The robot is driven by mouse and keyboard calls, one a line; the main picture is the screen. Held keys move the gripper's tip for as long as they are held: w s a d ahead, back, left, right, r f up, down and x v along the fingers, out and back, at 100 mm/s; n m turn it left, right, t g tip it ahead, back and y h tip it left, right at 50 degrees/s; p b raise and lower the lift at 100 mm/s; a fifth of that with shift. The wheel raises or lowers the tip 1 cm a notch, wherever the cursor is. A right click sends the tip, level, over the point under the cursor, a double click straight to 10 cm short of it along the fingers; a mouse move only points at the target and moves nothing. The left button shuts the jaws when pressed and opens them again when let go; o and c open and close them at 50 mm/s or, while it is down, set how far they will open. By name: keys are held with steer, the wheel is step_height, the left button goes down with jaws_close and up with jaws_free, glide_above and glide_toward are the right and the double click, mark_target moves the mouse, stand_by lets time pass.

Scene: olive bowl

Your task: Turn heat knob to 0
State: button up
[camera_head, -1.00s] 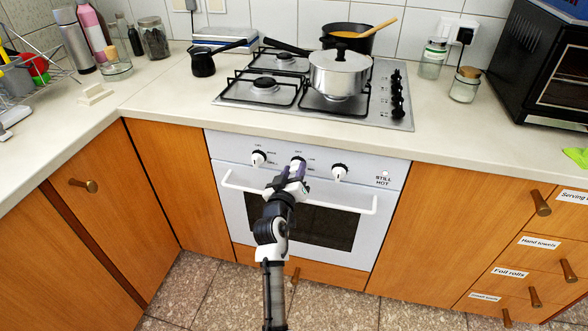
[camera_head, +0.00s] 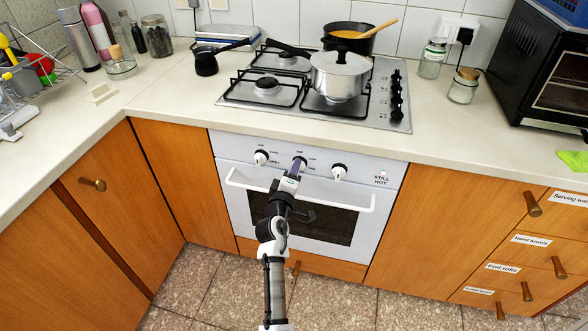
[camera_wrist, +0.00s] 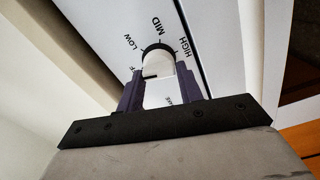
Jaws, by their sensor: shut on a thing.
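The oven's white front panel (camera_head: 230,148) has three knobs in a row in the head view. My gripper (camera_head: 296,168) is at the middle knob (camera_head: 300,160). In the wrist view the white round knob (camera_wrist: 158,58) sits between my two purple fingers, and my gripper (camera_wrist: 160,84) is shut on it. The labels LOW, MID and HIGH stand around the knob, with a partly hidden label ending in F at the left. A dark mark shows on the knob's lower left; I cannot tell which setting it points to.
The left knob (camera_head: 261,158) and right knob (camera_head: 339,172) are close on either side. The oven handle (camera_head: 340,201) runs just below the panel, under my gripper. A hob with a lidded pot (camera_head: 338,80) is above. The floor in front is free.

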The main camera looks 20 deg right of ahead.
steer(key=shift+n, duration=0.4)
steer(key=o, duration=1)
steer(key=shift+c, duration=0.2)
steer(key=b+v, duration=0.3)
steer(key=v, duration=1)
steer(key=shift+s+a, duration=0.25)
steer(key=shift+s, duration=0.1)
